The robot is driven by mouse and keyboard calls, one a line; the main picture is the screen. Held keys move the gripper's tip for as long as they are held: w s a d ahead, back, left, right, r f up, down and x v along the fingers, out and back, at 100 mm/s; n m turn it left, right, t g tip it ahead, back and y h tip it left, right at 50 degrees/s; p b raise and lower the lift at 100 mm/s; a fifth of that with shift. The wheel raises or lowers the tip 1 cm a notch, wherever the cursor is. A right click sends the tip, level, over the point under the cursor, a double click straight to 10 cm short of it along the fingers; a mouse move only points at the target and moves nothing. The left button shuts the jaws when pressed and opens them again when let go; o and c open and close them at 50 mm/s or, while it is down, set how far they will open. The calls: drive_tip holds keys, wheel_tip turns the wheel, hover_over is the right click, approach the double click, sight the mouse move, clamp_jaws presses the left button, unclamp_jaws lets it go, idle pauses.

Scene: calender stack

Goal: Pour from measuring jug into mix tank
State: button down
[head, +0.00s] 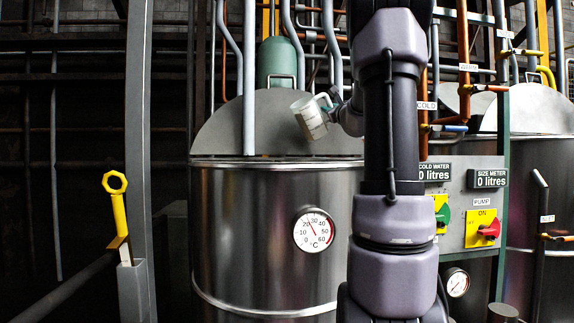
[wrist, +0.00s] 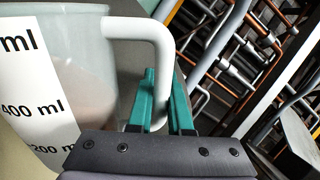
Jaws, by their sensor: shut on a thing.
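The measuring jug (head: 309,119) is a pale translucent cup with a white handle, tilted a little in the head view, over the rim area of the mix tank (head: 250,235). The tank is a large steel drum with a round dial and a raised half lid behind the jug. My gripper (head: 334,99) is at the jug's right side, on its handle. In the wrist view the green fingers of my gripper (wrist: 160,100) are closed on the white handle, and the jug (wrist: 85,70) shows 400 ml and 200 ml marks. The jug's contents are hard to make out.
A control panel (head: 465,205) with green and red knobs and two "0 litres" displays stands right of the tank. Another steel tank (head: 535,180) is farther right. Grey vertical pipes (head: 249,80) run down by the tank. A yellow wrench-like handle (head: 117,205) stands left.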

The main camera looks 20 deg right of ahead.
sight(325, 95)
drive_tip(key=shift+a+f, duration=0.1)
drive_tip(key=shift+f, duration=0.05)
drive_tip(key=shift+s+a+r+n+t+y+p, duration=0.1)
drive_tip(key=shift+a+r+n+t+y, duration=0.2)
drive_tip(key=shift+r+n, duration=0.45)
drive_tip(key=shift+s+a+r+n+t+y+p, duration=0.15)
drive_tip(key=shift+a+r+n+t+y, duration=0.15)
drive_tip(key=shift+r+n, duration=0.5)
drive_tip(key=shift+s+a+r+n+t+y+p, duration=0.1)
drive_tip(key=shift+a+r+n+t+y, duration=0.2)
drive_tip(key=shift+r+n, duration=0.45)
idle(0.5)
drive_tip(key=shift+s+a+r+n+t+y, duration=0.1)
drive_tip(key=shift+a+r+n+t+y, duration=0.15)
drive_tip(key=shift+r+n, duration=0.3)
drive_tip(key=shift+s+a+r+n+t+y, duration=0.15)
drive_tip(key=shift+r+n+t+y, duration=0.2)
drive_tip(key=shift+n, duration=0.3)
idle(1.2)
drive_tip(key=shift+a+r+n+t+y+b, duration=0.3)
drive_tip(key=shift+a+n+y+b, duration=0.3)
drive_tip(key=shift+n, duration=0.4)
idle(1.6)
